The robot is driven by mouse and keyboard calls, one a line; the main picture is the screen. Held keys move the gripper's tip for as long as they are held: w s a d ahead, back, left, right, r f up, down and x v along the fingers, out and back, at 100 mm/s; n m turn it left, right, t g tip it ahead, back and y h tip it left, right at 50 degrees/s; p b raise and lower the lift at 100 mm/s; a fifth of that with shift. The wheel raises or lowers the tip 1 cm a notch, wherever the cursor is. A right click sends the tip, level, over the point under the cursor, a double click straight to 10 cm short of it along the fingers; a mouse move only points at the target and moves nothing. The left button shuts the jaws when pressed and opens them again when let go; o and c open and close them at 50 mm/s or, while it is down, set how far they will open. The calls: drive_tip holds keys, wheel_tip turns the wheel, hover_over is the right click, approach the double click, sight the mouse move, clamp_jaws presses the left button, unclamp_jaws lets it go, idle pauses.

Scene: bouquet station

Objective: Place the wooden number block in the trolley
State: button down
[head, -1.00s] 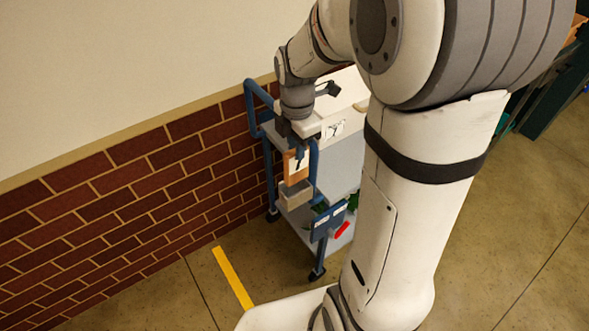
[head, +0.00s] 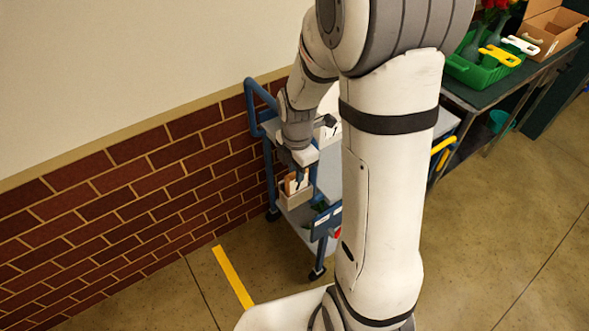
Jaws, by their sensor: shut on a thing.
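The wooden number block (head: 289,184) is small and orange-brown with a pale face. My gripper (head: 300,183) is shut on it and points down at the near-left end of the trolley. The trolley (head: 329,176) has blue rails and grey shelves and stands by the brick wall. A small beige-grey box (head: 295,197) is at this end of the trolley. The block's lower part is at the box's top edge. I cannot tell whether it touches the box or is inside it. My arm hides much of the trolley.
A green tray (head: 484,70) with yellow- and white-handled tools and a cardboard box (head: 551,27) stand on a dark table at the upper right. A yellow strip (head: 233,278) marks the floor. The floor at the right is clear.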

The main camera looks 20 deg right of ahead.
drive_tip(key=c, duration=1.3)
unclamp_jaws()
drive_tip(key=shift+c, duration=0.2)
wheel_tip(320, 180, up, 12)
drive_tip(key=f, duration=0.1)
drive_tip(key=s+r+m+t, duration=0.1)
drive_tip(key=s+r+m, duration=0.1)
drive_tip(key=s+m, duration=0.5)
drive_tip(key=s+r+m+t, duration=0.2)
drive_tip(key=s+m, duration=0.5)
drive_tip(key=m, duration=0.7)
drive_tip(key=shift+a+r+m, duration=0.25)
drive_tip(key=shift+a+m, duration=0.05)
drive_tip(key=shift+s, duration=0.1)
